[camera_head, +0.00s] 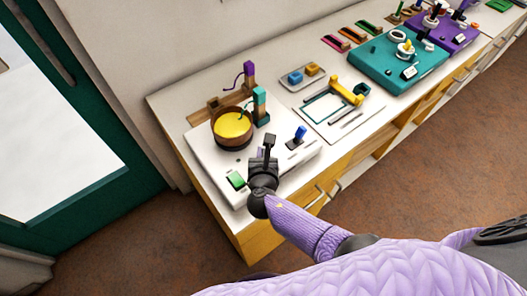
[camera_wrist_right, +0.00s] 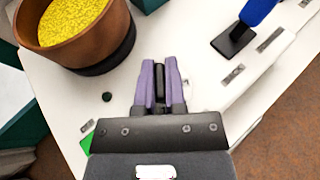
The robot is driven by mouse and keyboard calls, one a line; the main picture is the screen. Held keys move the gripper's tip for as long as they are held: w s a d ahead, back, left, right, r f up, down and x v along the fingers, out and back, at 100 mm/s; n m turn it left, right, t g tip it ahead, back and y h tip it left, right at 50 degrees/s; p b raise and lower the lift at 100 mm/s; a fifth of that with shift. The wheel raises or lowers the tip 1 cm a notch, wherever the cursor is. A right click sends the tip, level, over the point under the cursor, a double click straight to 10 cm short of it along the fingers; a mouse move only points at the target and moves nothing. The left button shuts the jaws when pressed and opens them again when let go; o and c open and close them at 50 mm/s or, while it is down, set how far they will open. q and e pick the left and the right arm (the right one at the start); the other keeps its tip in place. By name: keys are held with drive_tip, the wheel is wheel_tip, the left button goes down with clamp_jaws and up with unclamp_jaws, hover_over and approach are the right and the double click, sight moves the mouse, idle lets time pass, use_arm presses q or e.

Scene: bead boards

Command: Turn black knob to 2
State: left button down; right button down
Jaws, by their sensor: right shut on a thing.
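My right gripper (camera_head: 262,154) is over the front part of a white board (camera_head: 205,160) on the counter. In the right wrist view its two purple fingers (camera_wrist_right: 159,68) are closed around a dark upright piece (camera_wrist_right: 159,84), which looks like the black knob. In the head view my gripper hides most of the knob, and no number or pointer on it can be read. My left gripper is not in view.
On the same board stand a brown bowl of yellow beads (camera_head: 232,128), a blue lever (camera_head: 300,133) and a green switch (camera_head: 236,180). A teal post (camera_head: 259,104) stands behind. A small dark round piece (camera_wrist_right: 107,97) lies left of the fingers.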

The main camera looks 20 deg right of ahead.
drive_tip(key=shift+m+g+h+b, duration=0.35)
drive_tip(key=shift+m+g+h, duration=0.15)
drive_tip(key=shift+m+h, duration=0.6)
drive_tip(key=c, duration=0.7)
unclamp_jaws()
